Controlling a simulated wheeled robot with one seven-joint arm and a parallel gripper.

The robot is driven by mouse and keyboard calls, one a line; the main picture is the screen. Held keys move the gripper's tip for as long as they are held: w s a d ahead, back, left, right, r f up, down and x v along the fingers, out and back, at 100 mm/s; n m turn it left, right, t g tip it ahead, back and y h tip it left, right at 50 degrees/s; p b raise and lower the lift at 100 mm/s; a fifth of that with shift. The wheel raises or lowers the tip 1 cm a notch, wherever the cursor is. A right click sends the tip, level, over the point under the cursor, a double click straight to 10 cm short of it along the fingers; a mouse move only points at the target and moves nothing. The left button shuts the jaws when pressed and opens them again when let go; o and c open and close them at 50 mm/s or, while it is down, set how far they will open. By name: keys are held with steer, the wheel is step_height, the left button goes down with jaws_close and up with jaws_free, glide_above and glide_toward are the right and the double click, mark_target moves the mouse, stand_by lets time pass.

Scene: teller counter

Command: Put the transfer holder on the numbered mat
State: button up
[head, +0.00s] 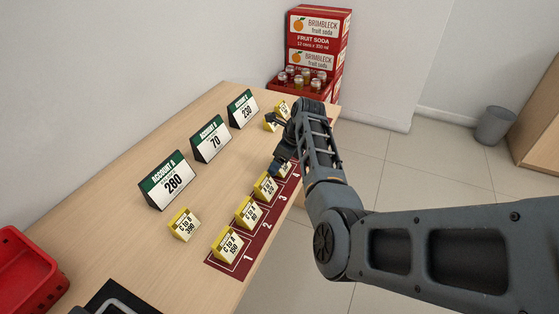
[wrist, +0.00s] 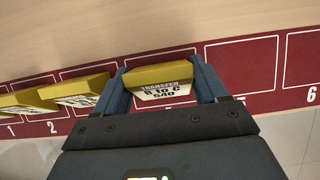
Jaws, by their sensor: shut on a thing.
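My gripper (head: 279,163) is shut on a yellow transfer holder with a white label. In the wrist view, this holder (wrist: 160,76) reads "TRANSFER B to C 540" and stands between the two fingers (wrist: 163,84). It is at the dark red numbered mat (wrist: 255,55), around space 4, left of space 5. I cannot tell whether it touches the mat. In the head view, the mat (head: 237,272) runs along the table's front edge. Yellow holders stand in space 1 (head: 227,246), space 2 (head: 248,213) and space 3 (head: 265,187). Spaces 5 and 6 look empty in the wrist view.
Another yellow holder (head: 184,225) stands off the mat. More (head: 283,108) stand at the far end, partly behind my arm. Account signs reading 280 (head: 168,181), 70 (head: 210,139) and 230 (head: 243,109) line the back. A red tray (head: 30,270) is at lower left.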

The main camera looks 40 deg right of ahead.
steer(key=shift+f, duration=0.1)
steer(key=o, duration=1)
steer(key=shift+o, duration=0.2)
steer(key=v, duration=1.2)
steer(key=shift+w, duration=0.1)
